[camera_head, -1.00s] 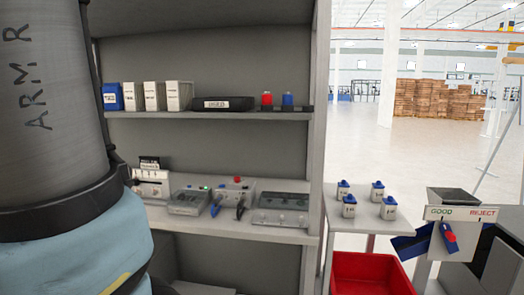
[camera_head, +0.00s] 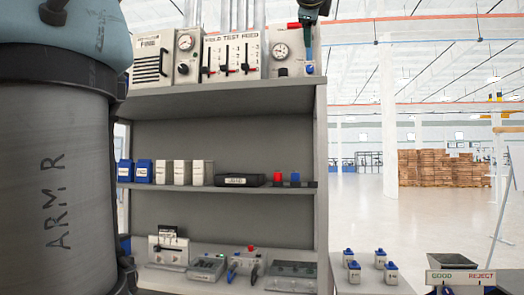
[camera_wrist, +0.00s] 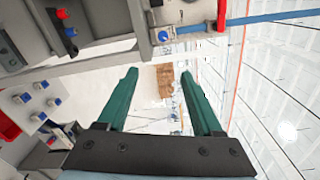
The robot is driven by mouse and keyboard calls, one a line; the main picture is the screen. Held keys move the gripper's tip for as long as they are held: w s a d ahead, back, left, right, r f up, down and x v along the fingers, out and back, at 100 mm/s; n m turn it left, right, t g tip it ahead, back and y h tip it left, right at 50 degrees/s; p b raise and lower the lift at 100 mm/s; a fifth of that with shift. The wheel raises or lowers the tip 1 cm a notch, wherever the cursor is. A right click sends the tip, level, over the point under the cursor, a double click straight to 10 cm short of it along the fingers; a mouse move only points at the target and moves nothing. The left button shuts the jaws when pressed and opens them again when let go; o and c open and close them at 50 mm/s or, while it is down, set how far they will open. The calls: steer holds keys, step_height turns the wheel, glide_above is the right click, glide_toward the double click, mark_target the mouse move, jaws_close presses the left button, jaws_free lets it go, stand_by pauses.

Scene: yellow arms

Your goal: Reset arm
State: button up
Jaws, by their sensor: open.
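My gripper (camera_wrist: 160,75) is open in the wrist view. Its two green fingers stand well apart with nothing between them. They point at open space beyond the shelf unit, with brown stacks far off between them. In the head view my large grey arm link (camera_head: 65,190), marked ARM R, stands upright along the left edge, with a pale blue joint at its top. A small teal and dark part (camera_head: 311,12) hangs at the top edge beside the upper panels. I cannot tell whether it is my gripper.
A grey shelf unit (camera_head: 321,150) fills the middle, with gauge and slider panels (camera_head: 233,54) on top and boxes and devices on lower shelves. Small blue-capped bottles (camera_head: 380,260) stand at lower right beside a GOOD/REJECT bin (camera_head: 460,263). The floor at right is clear.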

steer(key=w+a+f+n+g+y, duration=0.1)
steer(key=w+a+f+n+g, duration=0.15)
steer(key=f, duration=1.15)
steer(key=w+a+f+n+g+y, duration=0.1)
steer(key=w+a+f+n+g, duration=0.15)
steer(key=f, duration=1.05)
steer(key=w+a+f+n+g+y, duration=0.1)
steer(key=w+f+n+g, duration=0.25)
steer(key=f, duration=1.05)
steer(key=s+a+f+n+g, duration=0.2)
steer(key=s+a+f+n, duration=0.2)
steer(key=f, duration=0.5)
steer(key=s+a+f+n+g, duration=0.3)
steer(key=s+a+f+n, duration=0.1)
steer(key=s+f, duration=0.4)
steer(key=s+a+f+n+g, duration=0.2)
steer(key=s+a+f+n, duration=0.2)
steer(key=s+f, duration=0.3)
step_height(320, 180, down, 5)
steer(key=shift+a+r+n, duration=0.2)
steer(key=shift+a+n, duration=0.2)
steer(key=shift+n, duration=0.45)
